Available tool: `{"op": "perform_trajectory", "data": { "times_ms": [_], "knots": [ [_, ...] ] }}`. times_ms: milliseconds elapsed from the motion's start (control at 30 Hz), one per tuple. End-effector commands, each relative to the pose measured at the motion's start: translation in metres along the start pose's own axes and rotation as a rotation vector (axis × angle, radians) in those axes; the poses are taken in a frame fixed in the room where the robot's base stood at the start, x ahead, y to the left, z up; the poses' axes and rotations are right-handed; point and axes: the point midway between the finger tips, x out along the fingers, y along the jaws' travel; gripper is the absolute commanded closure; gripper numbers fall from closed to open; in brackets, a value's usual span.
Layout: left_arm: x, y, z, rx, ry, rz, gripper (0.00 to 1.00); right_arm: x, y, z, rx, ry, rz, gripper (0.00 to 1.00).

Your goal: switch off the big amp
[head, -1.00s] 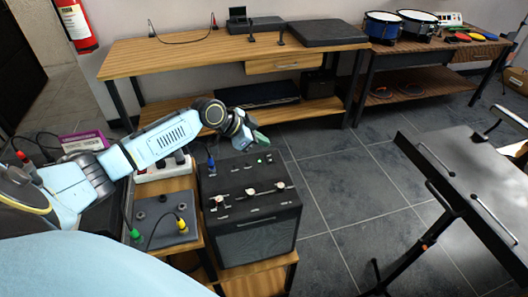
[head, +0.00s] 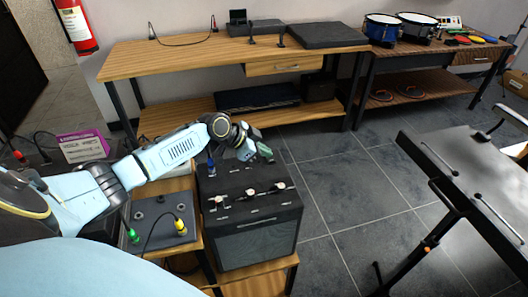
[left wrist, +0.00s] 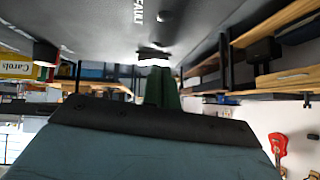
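The big amp (head: 255,240) is a black box with a dark grille front, standing on a wooden stand. Its top panel carries knobs, small white-marked controls and a blue plug (head: 211,168). My left gripper (head: 262,153) is over the back right part of the panel, its green fingertips close together and looking shut. In the left wrist view the green fingers (left wrist: 162,90) reach close to a dark control with a bright white part (left wrist: 153,62), near the word FAULT on the amp's grey panel (left wrist: 90,22). I cannot tell whether they touch it. My right gripper is not in view.
A grey pedal box (head: 165,222) with green and yellow plugs sits left of the amp. A wooden bench (head: 160,60) stands behind, and a table with drums (head: 385,28) at the back right. A black music stand (head: 470,190) is at right. Floor between is clear.

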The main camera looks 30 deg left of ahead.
Motion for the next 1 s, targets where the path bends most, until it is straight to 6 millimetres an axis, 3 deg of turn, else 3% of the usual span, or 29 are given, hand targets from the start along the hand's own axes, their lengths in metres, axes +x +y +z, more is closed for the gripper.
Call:
{"op": "perform_trajectory", "data": {
  "times_ms": [600, 1000],
  "knots": [
    [-0.002, 0.018, -0.001, 0.0, -0.009, 0.008, 1.0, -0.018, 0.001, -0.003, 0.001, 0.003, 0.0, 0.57],
    [-0.002, 0.017, -0.001, 0.0, -0.005, 0.003, 1.0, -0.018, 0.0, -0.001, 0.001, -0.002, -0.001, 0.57]
  ]
}}
